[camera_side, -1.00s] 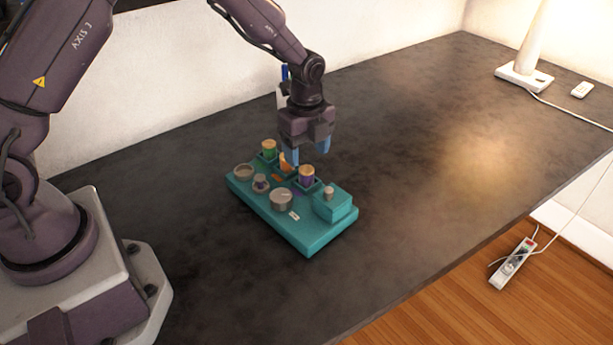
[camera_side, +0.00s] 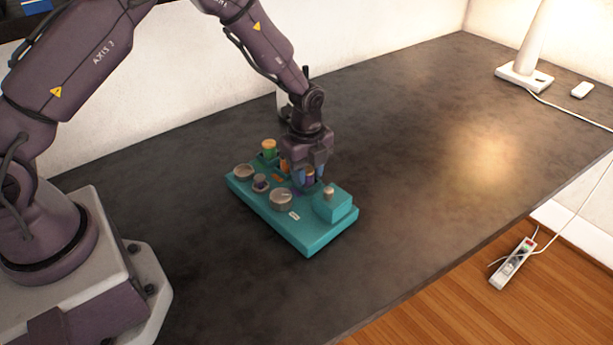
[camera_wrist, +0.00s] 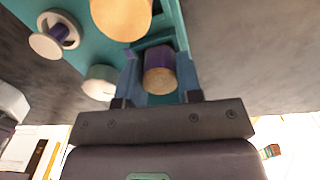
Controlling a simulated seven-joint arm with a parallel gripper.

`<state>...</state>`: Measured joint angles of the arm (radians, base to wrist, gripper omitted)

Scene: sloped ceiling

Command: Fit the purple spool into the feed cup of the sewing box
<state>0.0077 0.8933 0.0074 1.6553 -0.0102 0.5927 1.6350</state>
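The purple spool (camera_side: 309,178) with a tan top stands upright in a square teal holder on the teal sewing box (camera_side: 313,243). In the wrist view the purple spool (camera_wrist: 157,60) sits between the two blue fingers of my gripper (camera_wrist: 158,75). My gripper (camera_side: 311,176) points down over it in the side view. The fingers straddle the spool, with narrow gaps seeming to remain, so they look open. A grey round cup (camera_side: 243,172) sits at the box's left end; I cannot tell for sure that it is the feed cup.
A green spool (camera_side: 269,149) and an orange spool (camera_side: 284,166) stand beside the purple one. A grey knob (camera_side: 281,200), a small grey fitting with purple (camera_side: 260,183) and a raised teal block (camera_side: 334,207) are on the box.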

